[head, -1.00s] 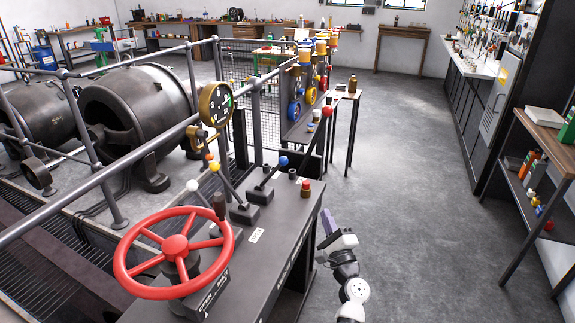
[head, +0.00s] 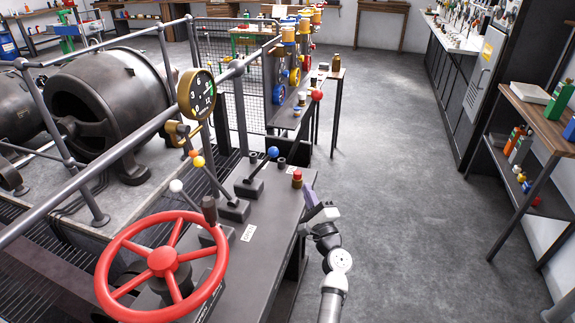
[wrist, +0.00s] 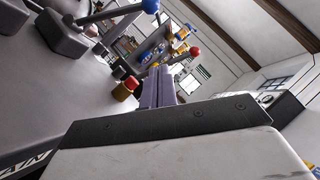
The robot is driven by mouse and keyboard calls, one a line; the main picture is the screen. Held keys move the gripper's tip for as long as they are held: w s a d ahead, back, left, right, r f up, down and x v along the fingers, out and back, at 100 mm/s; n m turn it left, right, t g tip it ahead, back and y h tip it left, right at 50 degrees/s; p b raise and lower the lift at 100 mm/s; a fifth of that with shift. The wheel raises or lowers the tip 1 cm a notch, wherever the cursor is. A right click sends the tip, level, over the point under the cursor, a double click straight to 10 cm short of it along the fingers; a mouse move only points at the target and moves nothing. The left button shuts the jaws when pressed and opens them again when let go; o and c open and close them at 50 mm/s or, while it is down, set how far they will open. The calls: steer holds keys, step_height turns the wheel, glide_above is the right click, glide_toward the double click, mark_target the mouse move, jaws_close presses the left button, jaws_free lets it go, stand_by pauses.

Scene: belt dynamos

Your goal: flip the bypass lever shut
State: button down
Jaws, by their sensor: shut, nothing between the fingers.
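My gripper (head: 310,197), with purple fingers, is shut and empty beside the console's right edge, near the red-topped brass button (head: 297,178). In the wrist view the fingers (wrist: 158,87) point away, with that button (wrist: 125,88) just left of them. On the console stand a blue-knobbed lever (head: 273,152), leaning up to the right, a yellow-knobbed lever (head: 198,161) and a white-knobbed lever (head: 176,186). A red-knobbed lever (head: 317,95) rises farther back. The blue knob also shows at the top of the wrist view (wrist: 150,5). I cannot tell which lever is the bypass.
A red handwheel (head: 163,262) sits at the console's near end. A gauge (head: 197,94) and a railing (head: 130,138) border the left side, before large dynamos (head: 108,100). Open floor (head: 410,200) lies to the right, up to a shelf (head: 520,170).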

mark_target(261, 166)
steer(key=w+a+r+p, duration=0.4)
steer(key=w+a+r, duration=0.1)
steer(key=w, duration=0.3)
steer(key=shift+a+r+p, duration=0.15)
steer(key=shift+a+p, duration=0.25)
steer(key=shift+a, duration=0.4)
steer(key=shift+w+a+r, duration=0.1)
steer(key=shift+w, duration=0.1)
steer(key=shift+a+r+b, duration=0.1)
steer(key=shift+b, duration=0.25)
